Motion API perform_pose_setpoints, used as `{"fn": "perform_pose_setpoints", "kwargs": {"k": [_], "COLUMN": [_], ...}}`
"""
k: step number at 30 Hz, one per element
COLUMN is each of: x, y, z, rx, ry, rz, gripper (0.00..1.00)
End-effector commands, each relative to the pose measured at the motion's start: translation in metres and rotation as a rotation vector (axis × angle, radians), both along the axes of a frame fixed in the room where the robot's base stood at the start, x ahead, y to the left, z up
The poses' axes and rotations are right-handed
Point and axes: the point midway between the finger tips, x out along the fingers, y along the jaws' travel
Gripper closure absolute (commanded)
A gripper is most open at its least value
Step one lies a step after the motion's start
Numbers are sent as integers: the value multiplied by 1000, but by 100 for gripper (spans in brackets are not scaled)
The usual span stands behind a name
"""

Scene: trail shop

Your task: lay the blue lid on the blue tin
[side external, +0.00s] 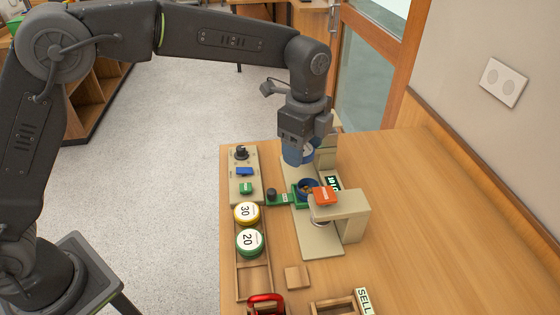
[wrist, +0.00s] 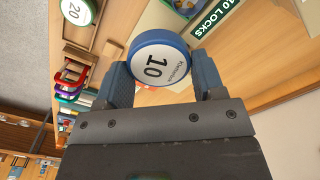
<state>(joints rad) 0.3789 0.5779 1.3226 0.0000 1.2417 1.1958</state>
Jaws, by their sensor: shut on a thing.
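The blue lid (wrist: 158,62) is a round disc with a blue rim and a white face printed with a 10. My gripper (side external: 300,158) is shut on it, with one blue-grey finger on each side in the wrist view. In the side view the gripper holds the lid (side external: 309,154) above the far end of the beige fixture. The blue tin (side external: 305,185) appears as an open blue ring with brownish contents in a green holder, nearer the camera than the lid. It is partly hidden by an orange block. The lid and tin are apart.
An orange block (side external: 324,196) on a beige arm (side external: 345,212) overhangs beside the tin. A yellow lid (side external: 246,213) and a green lid (side external: 249,242) lie in a wooden rack at left. A red-handled object (side external: 265,302) is in front. The table's right side is clear.

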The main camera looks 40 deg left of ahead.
Motion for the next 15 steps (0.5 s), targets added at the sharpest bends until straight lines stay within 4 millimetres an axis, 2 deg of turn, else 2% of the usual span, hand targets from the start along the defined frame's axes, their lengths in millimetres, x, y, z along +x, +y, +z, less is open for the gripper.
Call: {"fn": "perform_pose_setpoints", "kwargs": {"k": [3,10,15], "x": [22,49,48], "y": [0,0,0], "z": [-3,-7,-36], "rx": [0,0,2], "ry": [0,0,5], "rz": [58,134,137], "gripper": [59,59,59]}}
